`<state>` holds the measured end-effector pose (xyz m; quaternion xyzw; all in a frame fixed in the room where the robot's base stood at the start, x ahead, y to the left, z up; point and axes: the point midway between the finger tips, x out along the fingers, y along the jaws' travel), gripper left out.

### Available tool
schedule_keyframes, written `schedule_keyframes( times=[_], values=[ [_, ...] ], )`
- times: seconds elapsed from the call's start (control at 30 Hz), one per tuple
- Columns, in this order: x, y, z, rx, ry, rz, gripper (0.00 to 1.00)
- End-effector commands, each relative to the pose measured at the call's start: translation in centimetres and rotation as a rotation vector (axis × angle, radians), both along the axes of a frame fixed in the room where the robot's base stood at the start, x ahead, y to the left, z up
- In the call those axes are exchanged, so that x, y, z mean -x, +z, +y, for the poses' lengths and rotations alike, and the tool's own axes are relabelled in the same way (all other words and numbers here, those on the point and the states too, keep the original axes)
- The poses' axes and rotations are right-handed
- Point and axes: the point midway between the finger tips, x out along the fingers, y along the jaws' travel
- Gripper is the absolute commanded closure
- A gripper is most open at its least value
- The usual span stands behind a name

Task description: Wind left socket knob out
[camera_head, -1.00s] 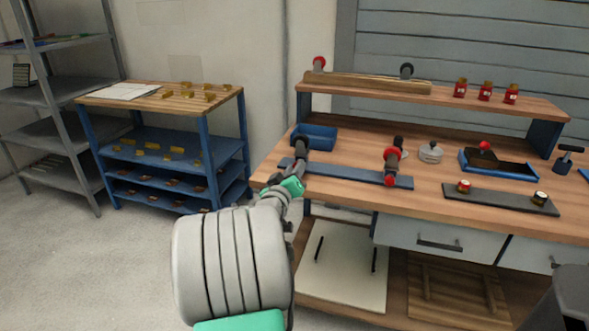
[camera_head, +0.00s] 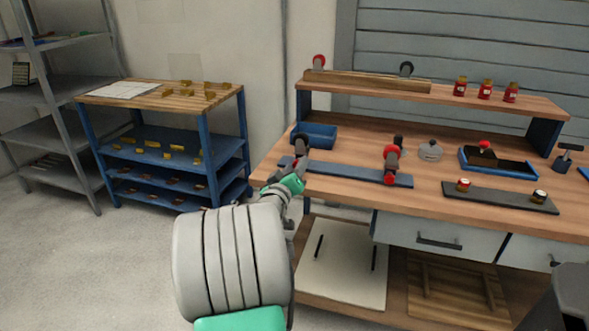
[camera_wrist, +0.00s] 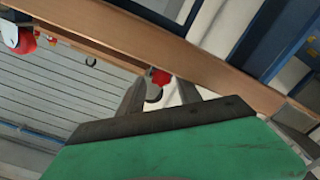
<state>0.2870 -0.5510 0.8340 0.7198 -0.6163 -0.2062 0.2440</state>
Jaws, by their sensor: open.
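A long blue-grey bar (camera_head: 345,174) lies along the front of the wooden bench. Its right end carries a clamp-like socket with red knobs (camera_head: 390,165). The left end of the bar is largely hidden behind my gripper (camera_head: 301,158), which is over it. In the wrist view my gripper (camera_wrist: 163,97) is open, with its two dark fingers apart. A red knob (camera_wrist: 160,77) with a dark ring-like part shows between and beyond the fingers. I cannot tell whether either finger touches it. Another red knob (camera_wrist: 22,40) shows at the upper left there.
A blue bin (camera_head: 320,136) stands just behind the bar's left end. A raised wooden shelf (camera_head: 450,96) with red jars runs along the back. A dark strip (camera_head: 500,198) with two small pots and a blue tray (camera_head: 498,172) lie to the right.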

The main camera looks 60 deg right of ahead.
Motion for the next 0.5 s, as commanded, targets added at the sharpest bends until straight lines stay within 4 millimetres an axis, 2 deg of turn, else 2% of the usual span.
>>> schedule_keyframes(
  times=[0.27,0.37,0.5],
  values=[
    [-0.09,-0.64,0.1,-0.017,0.003,-0.057,0.52],
    [-0.08,-0.77,0.09,-0.037,0.004,-0.185,0.52],
    [0.08,-0.55,0.05,-0.076,0.003,-0.446,0.52]
  ],
)
